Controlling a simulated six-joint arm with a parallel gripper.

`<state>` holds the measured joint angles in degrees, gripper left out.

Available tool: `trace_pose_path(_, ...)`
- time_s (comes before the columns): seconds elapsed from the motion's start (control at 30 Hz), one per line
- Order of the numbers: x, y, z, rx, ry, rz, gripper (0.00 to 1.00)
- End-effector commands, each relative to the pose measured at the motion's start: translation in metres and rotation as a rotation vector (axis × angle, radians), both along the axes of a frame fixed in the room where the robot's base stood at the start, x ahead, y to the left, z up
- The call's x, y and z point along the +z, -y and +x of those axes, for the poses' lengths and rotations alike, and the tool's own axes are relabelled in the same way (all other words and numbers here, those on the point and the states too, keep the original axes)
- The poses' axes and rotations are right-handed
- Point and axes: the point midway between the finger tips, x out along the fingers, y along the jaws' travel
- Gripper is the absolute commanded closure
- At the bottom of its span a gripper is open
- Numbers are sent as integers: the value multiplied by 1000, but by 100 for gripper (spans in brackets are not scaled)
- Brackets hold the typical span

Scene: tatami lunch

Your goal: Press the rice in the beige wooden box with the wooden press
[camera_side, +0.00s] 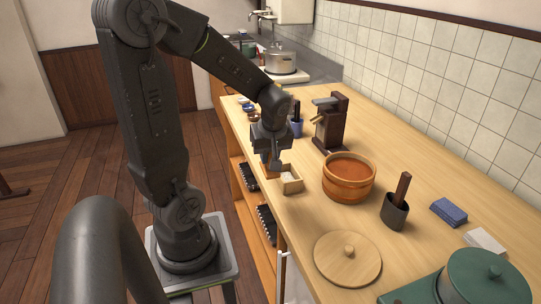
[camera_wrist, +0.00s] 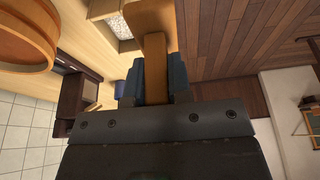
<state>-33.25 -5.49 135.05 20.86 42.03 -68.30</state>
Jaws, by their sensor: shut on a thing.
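My gripper (camera_side: 272,163) is shut on the wooden press (camera_wrist: 155,60), and its two dark blue fingers (camera_wrist: 155,80) sit on either side of the press handle. The orange-brown press head reaches the top edge of the wrist view. In the side view my gripper hides most of the press. The beige wooden box (camera_side: 293,187) stands just right of my gripper near the counter's front edge, with white rice inside. In the wrist view the box (camera_wrist: 102,8) and its rice (camera_wrist: 122,27) show left of the press head. The press appears beside the box; any contact is unclear.
A round wooden tub (camera_side: 348,190) stands right of the box. A round wooden lid (camera_side: 347,259) lies in front. A dark pot with a paddle (camera_side: 395,211), a blue cloth (camera_side: 449,212) and a dark brown dispenser (camera_side: 332,122) stand around. Counter between box and lid is clear.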

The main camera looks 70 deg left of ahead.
Motion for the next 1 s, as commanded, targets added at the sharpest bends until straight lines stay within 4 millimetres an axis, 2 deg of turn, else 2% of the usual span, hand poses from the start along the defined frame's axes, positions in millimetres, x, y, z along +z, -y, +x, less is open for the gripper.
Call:
trace_pose_path(0.03, 0, 0, 0, 0, 0, 0, 93)
trace_pose_path(0.1, 0, 0, 0, 0, 0, 0, 99)
trace_pose_path(0.27, 0, -2, 3, 1, 0, 0, 100)
trace_pose_path(0.37, 0, -10, 14, 3, -1, -1, 100)
trace_pose_path(0.6, -6, -45, 59, 15, -1, -1, 100)
trace_pose_path(0.7, -9, -55, 72, 19, 0, -1, 100)
trace_pose_path(1.0, -23, -60, 79, 21, -1, -2, 100)
